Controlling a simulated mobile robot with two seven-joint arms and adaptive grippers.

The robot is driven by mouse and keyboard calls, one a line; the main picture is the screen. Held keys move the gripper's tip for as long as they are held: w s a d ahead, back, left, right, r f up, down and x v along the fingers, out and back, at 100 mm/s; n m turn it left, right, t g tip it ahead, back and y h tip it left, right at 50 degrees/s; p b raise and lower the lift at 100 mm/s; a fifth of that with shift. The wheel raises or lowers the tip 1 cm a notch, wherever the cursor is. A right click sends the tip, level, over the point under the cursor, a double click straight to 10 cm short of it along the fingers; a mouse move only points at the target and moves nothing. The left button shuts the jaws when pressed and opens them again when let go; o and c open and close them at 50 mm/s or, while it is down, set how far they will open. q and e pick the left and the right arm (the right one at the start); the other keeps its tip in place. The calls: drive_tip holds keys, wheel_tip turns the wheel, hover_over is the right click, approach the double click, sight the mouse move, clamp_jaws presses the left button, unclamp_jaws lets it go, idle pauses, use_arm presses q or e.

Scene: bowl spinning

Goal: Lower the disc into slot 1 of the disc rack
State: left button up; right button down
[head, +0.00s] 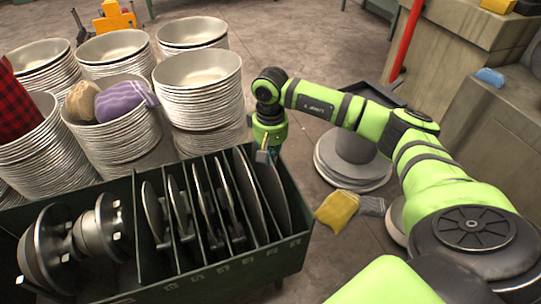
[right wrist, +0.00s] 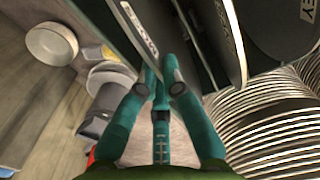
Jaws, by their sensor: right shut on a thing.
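The disc rack (head: 215,277) is a dark green box with upright dividers at the bottom left of the head view. Several dark discs stand on edge in it. My right gripper (head: 266,152) is over the rack's right end, pointing down. It is shut on the upper edge of a dark disc (head: 274,198) that stands upright within the rightmost compartment. In the right wrist view the fingers (right wrist: 157,80) close on the edge of this disc (right wrist: 140,28), which bears pale lettering. Whether the disc touches the rack floor is hidden. The slot markings are too small to read. My left gripper is not in view.
Tall stacks of pale bowls (head: 198,85) stand behind the rack. Dumbbell-like metal parts (head: 100,228) fill the rack's left bay. A yellow cloth (head: 337,209) lies on the floor to the right, near a round grey stand (head: 352,168). Open floor shows between.

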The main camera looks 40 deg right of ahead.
drive_tip(key=c, duration=1.3)
unclamp_jaws()
wheel_tip(320, 180, up, 12)
drive_tip(key=shift+r, duration=0.1)
